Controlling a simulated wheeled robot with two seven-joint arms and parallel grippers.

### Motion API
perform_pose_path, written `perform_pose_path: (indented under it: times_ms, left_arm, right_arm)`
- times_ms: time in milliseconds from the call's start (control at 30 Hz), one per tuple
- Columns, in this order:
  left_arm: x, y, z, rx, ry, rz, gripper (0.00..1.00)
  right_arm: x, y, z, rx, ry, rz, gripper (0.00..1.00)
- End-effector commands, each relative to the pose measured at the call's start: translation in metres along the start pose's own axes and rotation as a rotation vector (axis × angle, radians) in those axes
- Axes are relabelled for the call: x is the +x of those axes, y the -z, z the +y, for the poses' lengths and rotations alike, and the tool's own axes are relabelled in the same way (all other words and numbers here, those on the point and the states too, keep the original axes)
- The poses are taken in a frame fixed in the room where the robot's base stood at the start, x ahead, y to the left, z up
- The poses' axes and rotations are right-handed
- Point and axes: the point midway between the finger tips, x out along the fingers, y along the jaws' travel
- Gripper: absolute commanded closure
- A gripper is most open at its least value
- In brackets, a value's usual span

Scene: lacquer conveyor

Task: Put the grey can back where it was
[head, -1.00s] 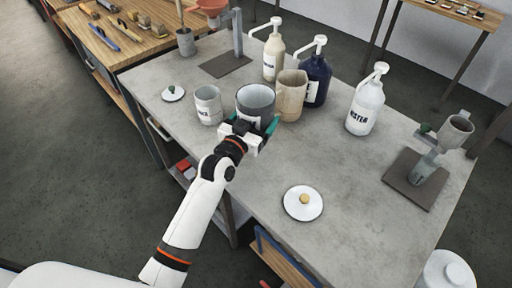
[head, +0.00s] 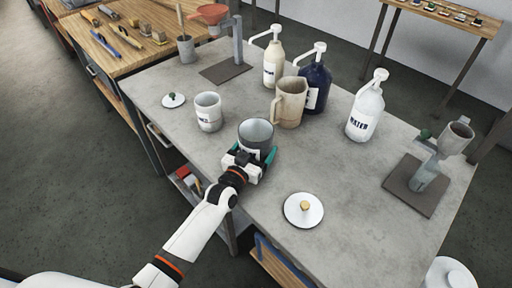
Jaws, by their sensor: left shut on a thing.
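The grey can (head: 257,133) is open-topped and dark grey, with a pale label partly hidden by the gripper. It is upright over the front part of the grey table. My left gripper (head: 256,156) is shut on it from the near side, with one green fingertip at each side of the can. I cannot tell whether the can's base touches the table. My right gripper is not in view.
A smaller light can (head: 208,112) stands left of the grey can. A beige jug (head: 290,102), a cream pump bottle (head: 273,62), a dark blue one (head: 315,84) and a white one (head: 366,111) stand behind. A white lid (head: 303,210) lies at front right; bare tabletop lies right of the can.

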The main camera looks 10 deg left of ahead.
Motion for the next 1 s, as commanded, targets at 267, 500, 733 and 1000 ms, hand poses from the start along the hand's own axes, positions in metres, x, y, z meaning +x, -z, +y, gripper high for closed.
perform_pose_path:
  times_ms: [267,500,733,1000]
  left_arm:
    - [0.000,0.002,0.000,0.000,0.000,0.000,0.00]
    - [-0.003,0.000,0.000,-0.001,0.000,0.001,0.00]
    - [-0.045,0.002,0.000,0.000,0.000,0.002,0.00]
    - [-0.099,0.002,0.000,0.000,0.000,0.002,0.00]
  right_arm:
    - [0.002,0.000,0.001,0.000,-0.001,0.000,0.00]
    - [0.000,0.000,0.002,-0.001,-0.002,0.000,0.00]
    - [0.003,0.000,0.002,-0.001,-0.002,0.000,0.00]
    - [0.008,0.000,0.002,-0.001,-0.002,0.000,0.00]
